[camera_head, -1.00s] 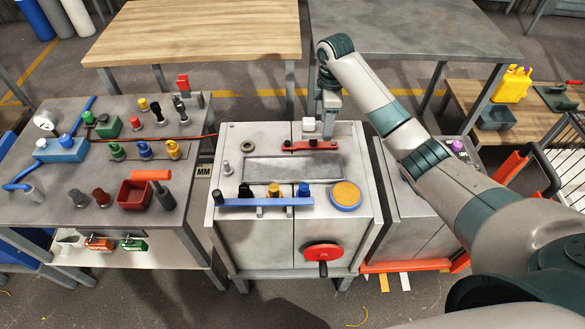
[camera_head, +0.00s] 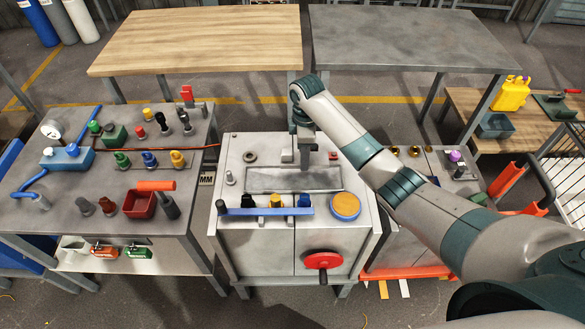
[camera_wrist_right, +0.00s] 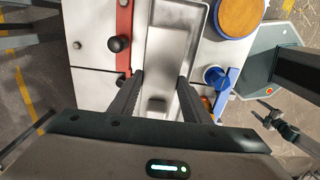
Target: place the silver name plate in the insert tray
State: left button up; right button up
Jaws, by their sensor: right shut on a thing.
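The insert tray (camera_head: 260,183) is a long grey shallow recess in the top of the middle cabinet. It also shows in the right wrist view (camera_wrist_right: 196,35). My right gripper (camera_head: 304,160) hangs over the tray's middle, close to its back edge. In the wrist view its fingers (camera_wrist_right: 160,76) stand apart around a flat grey metal piece, which looks like the silver name plate (camera_wrist_right: 156,104). The plate blends with the grey tray, so its edges and any contact with the tray floor are unclear.
A red bar (camera_wrist_right: 124,40) with a black knob (camera_wrist_right: 118,44) lies along the tray's back side. A blue rail (camera_head: 262,211) and an orange-topped round blue dish (camera_head: 345,206) border its front. A red handwheel (camera_head: 322,261) is on the cabinet front. Tool-covered bench (camera_head: 60,195) stands left.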

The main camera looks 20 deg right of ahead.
aim_at(292, 163)
jog(key=a, duration=0.1)
jog(key=a+f, duration=0.1)
jog(key=a+f+p, duration=0.1)
jog(key=a, duration=0.1)
jog(key=shift+s+f, duration=0.2)
jog(key=shift+s, duration=0.2)
jog(key=shift+f+p, duration=0.6)
jog(key=shift+f, duration=1.4)
jog(key=shift+f, duration=0.15)
jog(key=o, duration=0.8)
jog(key=shift+o, duration=0.2)
